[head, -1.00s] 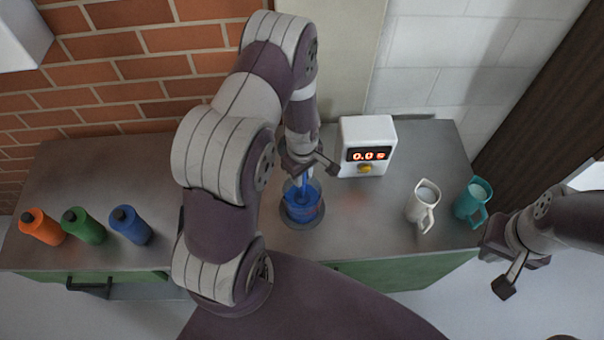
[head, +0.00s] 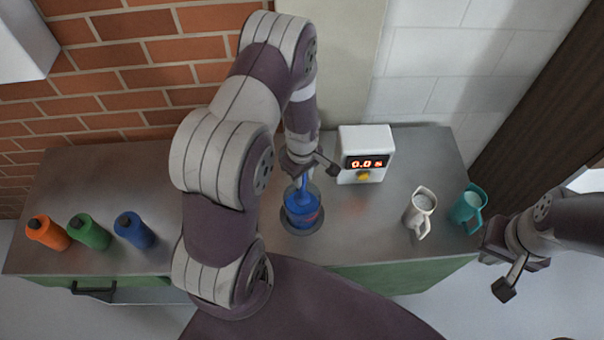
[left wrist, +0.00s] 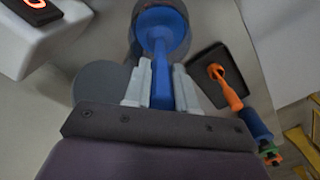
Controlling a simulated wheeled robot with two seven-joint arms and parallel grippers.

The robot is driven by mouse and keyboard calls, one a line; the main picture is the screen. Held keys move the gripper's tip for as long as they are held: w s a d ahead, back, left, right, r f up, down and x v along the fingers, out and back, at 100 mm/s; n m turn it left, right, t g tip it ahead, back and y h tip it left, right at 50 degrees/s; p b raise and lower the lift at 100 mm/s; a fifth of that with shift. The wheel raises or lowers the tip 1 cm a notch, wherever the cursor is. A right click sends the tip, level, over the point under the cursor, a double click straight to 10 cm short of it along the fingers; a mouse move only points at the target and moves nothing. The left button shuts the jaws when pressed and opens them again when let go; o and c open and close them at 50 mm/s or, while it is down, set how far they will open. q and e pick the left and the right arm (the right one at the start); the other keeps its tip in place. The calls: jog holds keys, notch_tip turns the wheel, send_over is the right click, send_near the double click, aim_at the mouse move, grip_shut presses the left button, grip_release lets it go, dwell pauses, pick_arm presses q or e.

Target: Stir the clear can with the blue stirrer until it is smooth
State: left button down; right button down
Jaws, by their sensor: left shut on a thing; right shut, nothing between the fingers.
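The clear can (head: 303,210) stands on a dark round pad on the counter, with blue contents and a small reddish patch on its side. It also shows at the top of the left wrist view (left wrist: 166,22). My left gripper (head: 300,168) is above the can, shut on the blue stirrer (left wrist: 161,75). The stirrer's lower end is down inside the can; its tip is hidden in the blue. I cannot tell how smooth the contents are. My right gripper (head: 505,288) is shut and empty, off the counter's right end.
A white box (head: 366,150) with a red display stands behind the can. White (head: 420,212) and teal (head: 468,210) mugs stand right; orange (head: 47,232), green (head: 90,231) and blue (head: 134,229) bottles stand left. An orange-handled tool (left wrist: 226,88) lies on a dark tray (left wrist: 207,91).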

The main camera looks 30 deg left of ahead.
pick_arm(q)
notch_tip(320, 180, up, 8)
jog(key=p, duration=0.6)
jog(key=shift+f, duration=0.25)
